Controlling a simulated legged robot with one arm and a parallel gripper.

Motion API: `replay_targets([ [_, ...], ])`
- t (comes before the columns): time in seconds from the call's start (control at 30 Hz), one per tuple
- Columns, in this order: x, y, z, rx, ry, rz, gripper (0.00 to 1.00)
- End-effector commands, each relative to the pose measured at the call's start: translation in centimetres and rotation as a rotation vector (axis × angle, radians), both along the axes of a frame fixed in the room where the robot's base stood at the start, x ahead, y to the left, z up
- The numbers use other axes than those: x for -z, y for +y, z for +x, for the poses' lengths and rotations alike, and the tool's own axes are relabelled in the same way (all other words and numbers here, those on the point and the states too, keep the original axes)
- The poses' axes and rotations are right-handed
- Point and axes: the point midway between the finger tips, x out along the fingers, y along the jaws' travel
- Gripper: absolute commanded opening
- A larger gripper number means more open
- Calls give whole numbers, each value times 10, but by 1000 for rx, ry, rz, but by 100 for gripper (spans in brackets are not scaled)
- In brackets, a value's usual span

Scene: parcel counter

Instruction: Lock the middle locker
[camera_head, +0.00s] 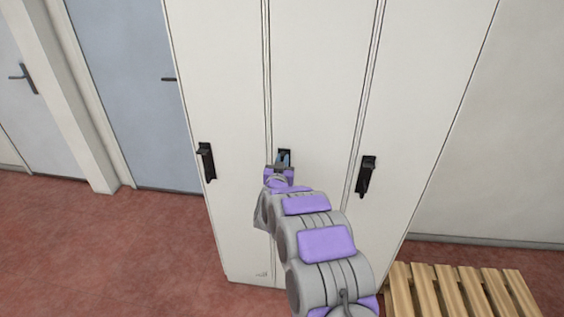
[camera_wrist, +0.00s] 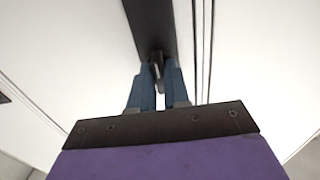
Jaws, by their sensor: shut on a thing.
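The middle locker (camera_head: 312,70) is a tall off-white door, closed, between two similar doors. Its black latch (camera_head: 285,153) is mostly hidden behind my gripper (camera_head: 283,161) in the head view. In the wrist view the latch's dark plate (camera_wrist: 150,25) runs down to a small dark knob or lever (camera_wrist: 157,70). My gripper (camera_wrist: 158,82) has blue fingers on both sides of this lever and is shut on it. I cannot tell from these views whether the lock is turned.
The left locker (camera_head: 220,90) and right locker (camera_head: 425,80) have black latches (camera_head: 206,161) (camera_head: 367,176). A wooden slatted bench (camera_head: 460,290) stands at the lower right. A blue door (camera_head: 130,80) is at the left. Red floor (camera_head: 120,250) is clear at the left.

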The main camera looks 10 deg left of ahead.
Motion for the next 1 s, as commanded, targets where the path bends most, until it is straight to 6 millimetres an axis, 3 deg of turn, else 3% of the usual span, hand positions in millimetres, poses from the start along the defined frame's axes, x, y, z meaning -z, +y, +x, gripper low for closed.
replay_targets([
  [0.47,-3,2,0,-3,3,-61,0],
  [1.0,-5,5,0,-5,17,-489,0],
])
